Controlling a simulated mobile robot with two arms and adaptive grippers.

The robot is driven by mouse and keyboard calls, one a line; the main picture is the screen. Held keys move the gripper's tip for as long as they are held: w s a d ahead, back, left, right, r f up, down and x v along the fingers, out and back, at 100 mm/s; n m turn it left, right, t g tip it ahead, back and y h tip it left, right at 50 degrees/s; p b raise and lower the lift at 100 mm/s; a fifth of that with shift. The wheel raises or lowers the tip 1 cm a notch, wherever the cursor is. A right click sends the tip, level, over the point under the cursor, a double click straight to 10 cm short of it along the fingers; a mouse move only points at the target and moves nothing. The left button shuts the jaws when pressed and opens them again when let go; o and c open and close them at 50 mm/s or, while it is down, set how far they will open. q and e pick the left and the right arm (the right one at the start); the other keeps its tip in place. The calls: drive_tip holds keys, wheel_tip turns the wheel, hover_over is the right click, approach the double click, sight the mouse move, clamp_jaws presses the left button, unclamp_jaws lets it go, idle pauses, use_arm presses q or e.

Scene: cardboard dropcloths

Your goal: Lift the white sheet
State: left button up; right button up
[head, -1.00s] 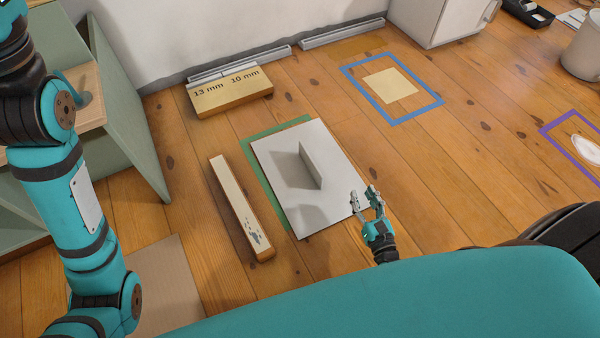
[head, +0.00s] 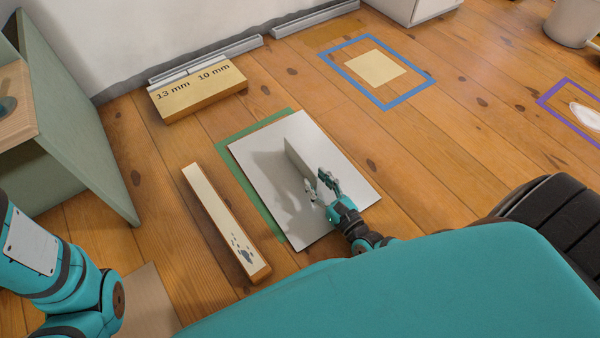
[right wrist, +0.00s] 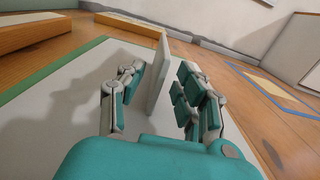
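The white sheet (head: 330,200) lies flat on the wooden floor, partly over a green tape outline (head: 247,185). A thin upright pale plate (head: 303,160) stands on the sheet, casting a shadow to its left. My right gripper (head: 323,188) is low over the sheet at the near end of the plate. In the right wrist view, its fingers (right wrist: 160,88) are spread on either side of the plate (right wrist: 158,72), with gaps showing. Whether they touch it low down is unclear. My left gripper is out of view; only part of the left arm shows at the lower left.
A long pale-topped bar (head: 222,215) lies left of the sheet. A block marked 13 mm and 10 mm (head: 198,98) lies near the wall. A blue outline (head: 398,102) surrounds a tan sheet (head: 376,67). Bare floor separates it from the white sheet.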

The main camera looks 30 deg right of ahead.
sight(302, 173)
drive_tip(key=shift+w+a, duration=0.1)
drive_tip(key=shift+w, duration=0.6)
drive_tip(key=w+b, duration=0.1)
drive_tip(key=w, duration=0.2)
drive_tip(key=w+b, duration=0.1)
drive_tip(key=w, duration=0.1)
drive_tip(key=shift+w+a+b, duration=0.2)
drive_tip(key=shift+a+b, duration=0.05)
drive_tip(key=shift+b, duration=0.05)
drive_tip(key=shift+w, duration=0.2)
drive_tip(key=shift+c, duration=0.4)
clamp_jaws()
